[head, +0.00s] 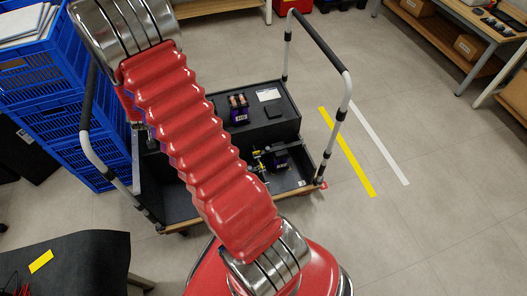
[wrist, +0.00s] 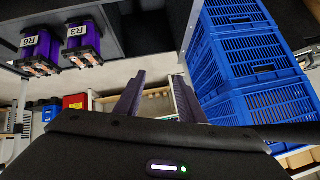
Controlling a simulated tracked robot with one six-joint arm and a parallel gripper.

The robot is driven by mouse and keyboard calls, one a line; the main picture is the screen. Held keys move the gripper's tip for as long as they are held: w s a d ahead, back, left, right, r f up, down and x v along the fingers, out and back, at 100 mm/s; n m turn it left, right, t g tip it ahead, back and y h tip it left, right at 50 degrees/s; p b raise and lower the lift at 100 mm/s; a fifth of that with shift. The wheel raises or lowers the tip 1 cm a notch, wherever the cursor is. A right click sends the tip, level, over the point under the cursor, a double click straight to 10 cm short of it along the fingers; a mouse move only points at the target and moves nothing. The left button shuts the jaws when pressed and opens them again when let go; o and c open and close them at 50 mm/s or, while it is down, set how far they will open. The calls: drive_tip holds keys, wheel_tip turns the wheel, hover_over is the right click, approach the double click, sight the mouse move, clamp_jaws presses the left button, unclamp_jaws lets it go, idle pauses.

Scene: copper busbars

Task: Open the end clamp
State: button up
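I cannot make out the end clamp for certain in either view. In the head view, a small yellow and metal fitting (head: 259,161) stands beside a dark purple block (head: 280,161) in the lower part of the cart. My gripper (wrist: 158,84) shows in the wrist view with its two dark purple fingers apart and nothing between them, so it is open. It points away from the cart fitting, toward shelves and crates.
The black cart (head: 270,128) has upright handles (head: 345,92) at both ends. Blue crates (head: 68,110) stack close to its left; they also show in the wrist view (wrist: 245,70). Purple blocks labelled R6 (wrist: 38,50) and R3 (wrist: 84,42) appear upper left.

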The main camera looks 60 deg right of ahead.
drive_tip(key=s+d+f+m+g+h, duration=0.1)
drive_tip(key=s+d+f+m+h, duration=0.15)
drive_tip(key=d+f, duration=0.6)
drive_tip(key=m+g+h, duration=0.4)
drive_tip(key=g+h, duration=0.2)
drive_tip(key=g, duration=0.1)
approach(267, 149)
drive_tip(key=v, duration=0.6)
drive_tip(key=shift+s+r, duration=0.1)
drive_tip(key=shift+s, duration=0.15)
drive_tip(key=shift+d, duration=0.1)
drive_tip(key=x, duration=1.3)
drive_tip(key=shift+w+d+f, duration=0.2)
drive_tip(key=shift+d+f, duration=0.05)
drive_tip(key=shift+d, duration=0.05)
clamp_jaws()
